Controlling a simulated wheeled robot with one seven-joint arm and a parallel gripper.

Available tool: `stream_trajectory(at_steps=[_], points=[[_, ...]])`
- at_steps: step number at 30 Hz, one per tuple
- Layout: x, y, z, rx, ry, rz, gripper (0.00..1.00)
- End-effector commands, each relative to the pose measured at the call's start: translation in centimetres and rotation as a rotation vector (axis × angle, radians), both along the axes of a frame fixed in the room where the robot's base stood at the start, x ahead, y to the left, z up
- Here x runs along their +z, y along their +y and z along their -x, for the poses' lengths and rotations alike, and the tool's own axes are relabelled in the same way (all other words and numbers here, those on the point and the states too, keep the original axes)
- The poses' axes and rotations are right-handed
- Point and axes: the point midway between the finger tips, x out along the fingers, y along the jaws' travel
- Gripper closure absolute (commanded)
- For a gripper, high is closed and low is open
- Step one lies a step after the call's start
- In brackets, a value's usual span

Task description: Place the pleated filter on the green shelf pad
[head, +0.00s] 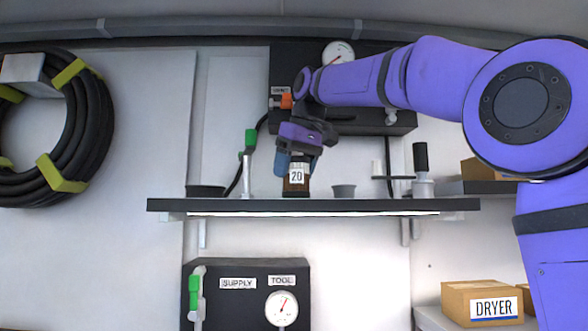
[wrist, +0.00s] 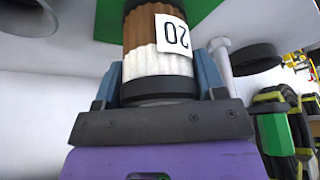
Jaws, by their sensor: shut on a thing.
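The pleated filter (head: 296,184) is upright, brown and white with dark end caps and a "20" label. It also shows in the wrist view (wrist: 157,65). My gripper (head: 297,161) is shut on its upper part; its blue fingers flank the white end in the wrist view (wrist: 160,82). The green shelf pad (wrist: 109,22) lies beyond the filter's far end in the wrist view. The filter's lower end is at the level of the dark shelf (head: 400,204) top. I cannot tell whether it touches the pad.
A black dish (head: 205,190) and a green-handled valve (head: 250,142) are left of the filter on the shelf. A grey cup (head: 343,191) stands close to its right. A dark cabinet with a gauge (head: 338,53) is behind my arm. Boxes (head: 482,303) sit lower right.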

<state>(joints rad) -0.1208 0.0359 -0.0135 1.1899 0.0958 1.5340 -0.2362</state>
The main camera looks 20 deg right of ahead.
Motion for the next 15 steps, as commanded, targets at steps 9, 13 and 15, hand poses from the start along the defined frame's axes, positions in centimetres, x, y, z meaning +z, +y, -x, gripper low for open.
stream_trajectory(at_steps=[9,13,15], points=[[-0.22,0.01,0.03,0.0,0.0,0.0,0.61],[-0.24,0.02,0.01,0.0,0.0,0.0,0.11],[-0.24,0.02,0.01,0.0,0.0,0.0,0.1]])
